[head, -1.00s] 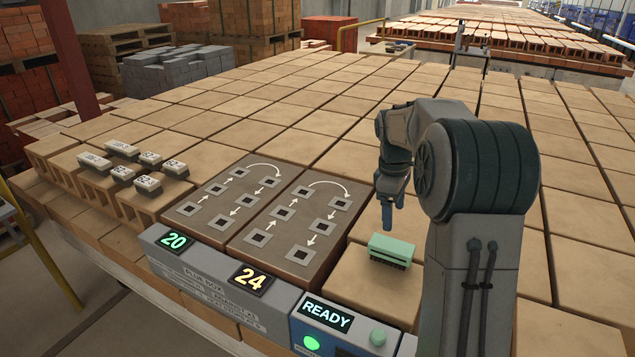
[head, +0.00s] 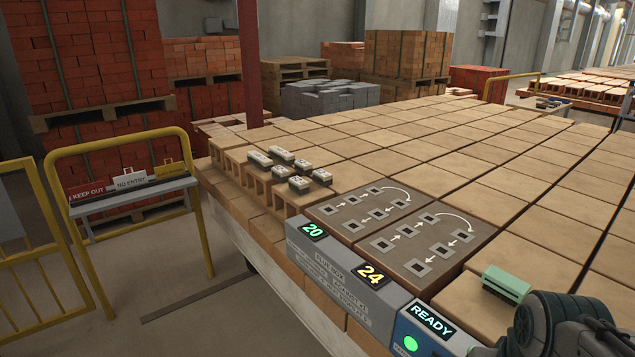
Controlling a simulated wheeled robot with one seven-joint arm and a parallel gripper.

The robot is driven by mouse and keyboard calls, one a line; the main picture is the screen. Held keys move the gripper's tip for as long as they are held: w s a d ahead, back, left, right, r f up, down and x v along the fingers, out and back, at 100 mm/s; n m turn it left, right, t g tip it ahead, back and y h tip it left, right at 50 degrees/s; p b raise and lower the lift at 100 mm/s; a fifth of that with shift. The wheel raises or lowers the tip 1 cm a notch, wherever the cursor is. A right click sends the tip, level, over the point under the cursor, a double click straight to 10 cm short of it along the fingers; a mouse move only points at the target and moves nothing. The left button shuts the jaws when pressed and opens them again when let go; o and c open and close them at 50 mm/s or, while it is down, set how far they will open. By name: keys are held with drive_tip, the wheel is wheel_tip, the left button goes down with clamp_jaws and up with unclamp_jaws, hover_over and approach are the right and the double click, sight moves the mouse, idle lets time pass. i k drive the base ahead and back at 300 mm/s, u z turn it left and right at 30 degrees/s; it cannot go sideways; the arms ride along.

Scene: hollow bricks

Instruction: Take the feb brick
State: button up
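Several small labelled bricks, grey with white tops, sit in a cluster on the hollow bricks at the left end of the table, such as the front one (head: 299,184) and the right one (head: 322,177). Their labels are too small to read, so I cannot tell which is the feb brick. My gripper is out of the frame; only part of my arm shows at the lower right corner.
Two dark boards (head: 362,214) and (head: 426,250) with square sockets and arrows lie right of the cluster. A control box (head: 343,283) shows 20, 24 and READY. A green brush-like block (head: 506,283) stands at right. A yellow barrier (head: 122,185) with signs stands left.

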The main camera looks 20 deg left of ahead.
sight(320, 177)
drive_tip(key=u, duration=0.5)
drive_tip(key=k, duration=0.6)
drive_tip(key=u, duration=1.4)
drive_tip(key=i, duration=1.75)
drive_tip(key=z, duration=1.05)
drive_tip(key=i, duration=0.55)
drive_tip(key=z, duration=0.6)
